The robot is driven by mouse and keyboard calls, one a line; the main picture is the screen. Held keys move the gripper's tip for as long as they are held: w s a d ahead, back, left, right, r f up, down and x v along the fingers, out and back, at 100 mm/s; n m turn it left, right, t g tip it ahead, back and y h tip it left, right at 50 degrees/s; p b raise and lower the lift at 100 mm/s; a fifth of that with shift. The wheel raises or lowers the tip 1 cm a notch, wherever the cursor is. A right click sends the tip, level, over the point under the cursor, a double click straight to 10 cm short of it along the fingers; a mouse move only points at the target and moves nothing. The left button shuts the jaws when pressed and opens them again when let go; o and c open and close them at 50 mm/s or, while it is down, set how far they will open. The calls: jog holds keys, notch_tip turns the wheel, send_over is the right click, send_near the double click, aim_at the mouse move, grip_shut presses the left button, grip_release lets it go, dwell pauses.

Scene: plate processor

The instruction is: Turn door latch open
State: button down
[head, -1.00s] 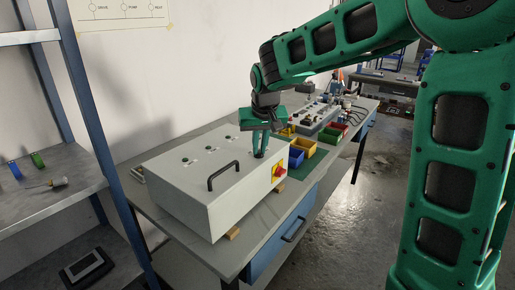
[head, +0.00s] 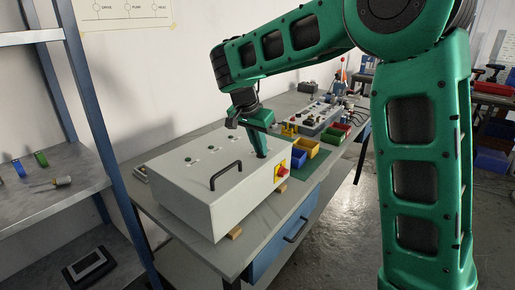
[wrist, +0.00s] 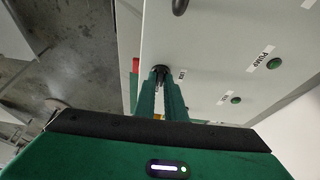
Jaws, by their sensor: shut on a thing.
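A light grey control box (head: 222,197) lies on the workbench. Its lid, facing up, has a black handle (head: 226,173) and several small green lamps or buttons. My gripper (head: 261,155) reaches down to the lid's far right corner, its body tilted. In the wrist view, my gripper's fingers (wrist: 164,84) are closed around a small black round latch (wrist: 160,70) set in the lid near its edge. The fingers partly cover the latch, so its turn angle cannot be told. The lid lies flat and looks closed.
A red and yellow switch (head: 281,169) sits on the box's right side, close to my gripper. Blue (head: 292,157), yellow (head: 306,147) and red (head: 331,137) bins stand behind on the bench. A blue-framed shelf (head: 95,130) stands at the left.

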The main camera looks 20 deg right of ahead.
jog(key=shift+m, duration=0.3)
jog(key=c, duration=1.8)
grip_release()
jog(key=shift+r, duration=0.15)
jog(key=v, duration=1)
jog(key=shift+w+a+r, duration=0.1)
jog(key=shift+a+r, duration=0.1)
jog(key=shift+a, duration=0.05)
